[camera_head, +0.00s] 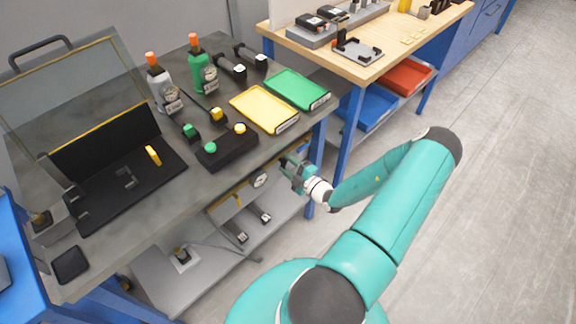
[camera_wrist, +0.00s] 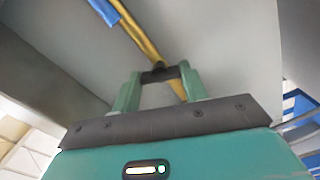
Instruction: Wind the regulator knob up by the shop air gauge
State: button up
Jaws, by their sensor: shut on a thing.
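The shop air gauge (camera_head: 260,180) is a small white dial under the front edge of the grey bench. My gripper (camera_head: 287,163) is just right of the gauge, below the bench edge. In the wrist view my gripper (camera_wrist: 158,76) has its two green fingers closed on a small dark part, the regulator knob (camera_wrist: 159,73). A yellow pipe (camera_wrist: 143,42) with a blue section runs behind it along the bench's underside. In the head view the knob is mostly hidden by the fingers, and its turn angle cannot be told.
The grey bench (camera_head: 222,178) overhangs the gripper. It carries a yellow tray (camera_head: 264,109), a green tray (camera_head: 297,89), two bottle-like units with gauges, and a black button box (camera_head: 227,148). A lower shelf (camera_head: 160,275) is beneath. A blue bench leg (camera_head: 318,150) stands close right of the gripper. Floor is clear at right.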

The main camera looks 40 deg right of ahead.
dwell(0.4)
jog(key=o, duration=1)
jog(key=shift+s, duration=0.15)
jog(key=s, duration=1.3)
jog(key=shift+s+d, duration=0.15)
jog(key=shift+s, duration=0.1)
jog(key=shift+s, duration=0.1)
